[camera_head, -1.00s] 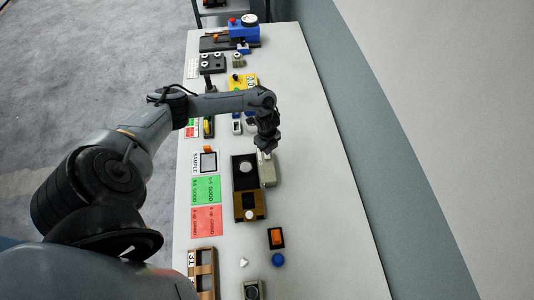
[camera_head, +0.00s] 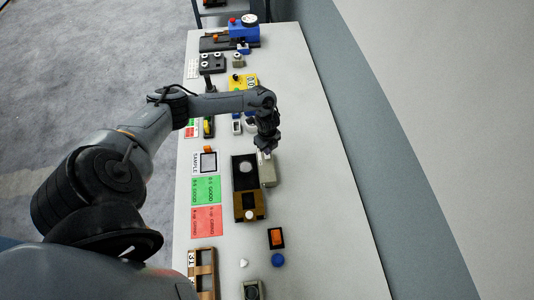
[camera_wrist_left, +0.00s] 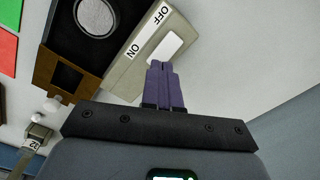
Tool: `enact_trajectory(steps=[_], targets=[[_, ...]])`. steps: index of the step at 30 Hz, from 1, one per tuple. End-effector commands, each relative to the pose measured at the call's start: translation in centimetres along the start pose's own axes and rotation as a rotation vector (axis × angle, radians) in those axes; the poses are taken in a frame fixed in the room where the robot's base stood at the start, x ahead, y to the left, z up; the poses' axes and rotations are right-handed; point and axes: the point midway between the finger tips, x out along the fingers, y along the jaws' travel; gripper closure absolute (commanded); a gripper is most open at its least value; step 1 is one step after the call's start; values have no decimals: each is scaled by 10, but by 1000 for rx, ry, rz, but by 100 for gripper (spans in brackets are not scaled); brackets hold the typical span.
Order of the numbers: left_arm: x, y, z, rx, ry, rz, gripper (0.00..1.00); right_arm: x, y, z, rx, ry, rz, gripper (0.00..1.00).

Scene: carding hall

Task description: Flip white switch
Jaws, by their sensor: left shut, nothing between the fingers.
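The white switch (camera_wrist_left: 165,48) is a pale rocker on a beige-grey box (camera_wrist_left: 127,78), with an OFF label and an ON label along its side in the left wrist view. In the head view the box (camera_head: 268,176) stands against the right side of a black and brown device. My left gripper (camera_wrist_left: 161,66) is shut and empty, its fingertips at the ON end of the rocker. I cannot tell whether they touch it. In the head view the gripper (camera_head: 265,150) hangs over the far end of the box and hides most of the switch. My right gripper is not in view.
The black and brown device (camera_head: 245,174) lies beside the box. Green (camera_head: 206,190) and red (camera_head: 206,221) cards lie to its left. An orange switch (camera_head: 276,238) and a blue ball-like knob (camera_head: 278,260) are nearer. The table's right side is clear.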

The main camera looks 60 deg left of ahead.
Motion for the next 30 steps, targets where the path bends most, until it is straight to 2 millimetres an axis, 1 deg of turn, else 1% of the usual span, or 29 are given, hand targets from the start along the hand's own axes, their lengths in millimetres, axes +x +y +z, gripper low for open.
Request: enact_trajectory(steps=[17,30], targets=[[0,0,0,0,0,0,100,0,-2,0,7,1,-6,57],[5,0,0,0,0,0,100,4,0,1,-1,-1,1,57]])
